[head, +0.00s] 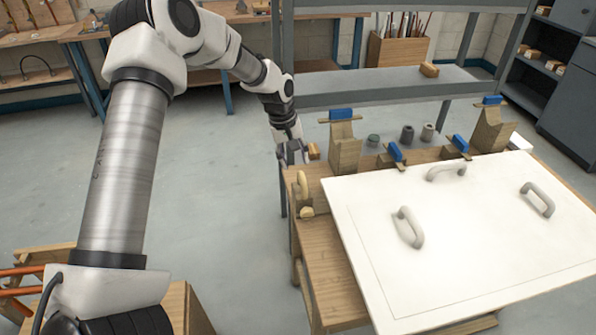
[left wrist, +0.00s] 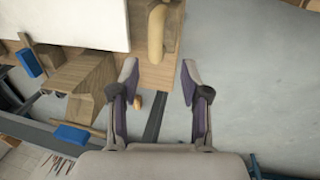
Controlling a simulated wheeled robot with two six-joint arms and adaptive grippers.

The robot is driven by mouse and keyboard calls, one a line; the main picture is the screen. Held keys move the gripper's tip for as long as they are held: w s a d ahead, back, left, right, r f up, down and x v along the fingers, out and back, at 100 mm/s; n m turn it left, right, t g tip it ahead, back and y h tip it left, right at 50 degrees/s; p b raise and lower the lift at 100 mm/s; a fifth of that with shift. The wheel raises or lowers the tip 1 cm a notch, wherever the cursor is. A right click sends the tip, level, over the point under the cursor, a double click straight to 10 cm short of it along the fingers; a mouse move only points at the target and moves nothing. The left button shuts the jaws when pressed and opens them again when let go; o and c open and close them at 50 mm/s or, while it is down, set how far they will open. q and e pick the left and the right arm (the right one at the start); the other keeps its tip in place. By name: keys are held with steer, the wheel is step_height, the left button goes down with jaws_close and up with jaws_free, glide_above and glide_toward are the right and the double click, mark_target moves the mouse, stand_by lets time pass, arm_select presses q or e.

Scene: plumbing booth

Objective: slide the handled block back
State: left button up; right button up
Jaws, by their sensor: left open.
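A tan curved wooden handle (head: 304,187) stands at the left edge of the wooden table, with a small block piece at its foot; I take this to be the handled block. In the left wrist view the handle (left wrist: 156,32) is at the top middle, ahead of the fingers. My left gripper (head: 292,157) is at the table's far left corner, beyond the handle and apart from it. In the left wrist view its fingers (left wrist: 160,75) are spread with nothing between their tips. My right gripper is not in view.
A white panel (head: 470,235) with several grey handles covers much of the table (head: 325,250). Wooden blocks with blue-topped clamps (head: 343,145) stand along its back edge. A small tan piece (head: 314,151) is beside my left gripper.

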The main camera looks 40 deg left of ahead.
arm_select(q)
steer(key=r, duration=0.3)
steer(key=s+r, duration=0.1)
steer(key=r, duration=0.1)
steer(key=shift+a+r, duration=0.25)
steer(key=shift+a, duration=0.15)
